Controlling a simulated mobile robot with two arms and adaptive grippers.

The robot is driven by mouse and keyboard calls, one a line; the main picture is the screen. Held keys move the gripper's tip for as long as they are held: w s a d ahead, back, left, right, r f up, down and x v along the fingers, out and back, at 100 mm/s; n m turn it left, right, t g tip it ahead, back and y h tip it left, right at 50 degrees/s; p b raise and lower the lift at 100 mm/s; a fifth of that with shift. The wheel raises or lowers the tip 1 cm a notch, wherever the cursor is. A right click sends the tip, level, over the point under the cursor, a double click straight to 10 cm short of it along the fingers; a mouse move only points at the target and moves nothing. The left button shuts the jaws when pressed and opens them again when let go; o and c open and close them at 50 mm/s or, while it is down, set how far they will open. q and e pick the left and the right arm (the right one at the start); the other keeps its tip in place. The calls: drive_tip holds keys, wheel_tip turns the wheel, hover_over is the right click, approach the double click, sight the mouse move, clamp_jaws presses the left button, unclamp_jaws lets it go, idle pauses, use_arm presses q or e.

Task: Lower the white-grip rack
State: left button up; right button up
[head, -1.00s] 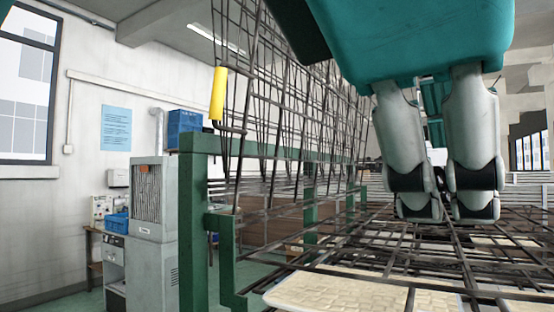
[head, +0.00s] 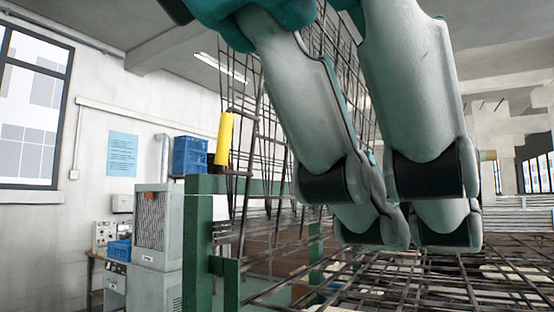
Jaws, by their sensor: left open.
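No grip that is clearly white shows in the head view. A raised wire rack with a yellow grip (head: 224,139) stands upright behind my gripper, left of centre. A level wire rack (head: 390,289) spreads across the bottom right. A small pale tan cylinder end (head: 489,155) shows just right of my gripper; I cannot tell what it belongs to. My left gripper (head: 408,235) is open and empty, large in the centre, its fingers pointing down above the level rack. It hides much of the raised mesh. My right gripper is not in view.
A green frame post (head: 197,255) stands left of the racks. Pale panels (head: 510,272) lie among the level wires. A grey cabinet (head: 156,235) and stacked blue crates (head: 190,156) stand by the left wall. Floor room beside the post looks narrow.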

use_arm(q)
drive_tip(key=shift+s+a+r, duration=0.25)
drive_tip(key=shift+s+a, duration=0.05)
drive_tip(key=shift+a, duration=0.05)
idle(0.4)
idle(0.9)
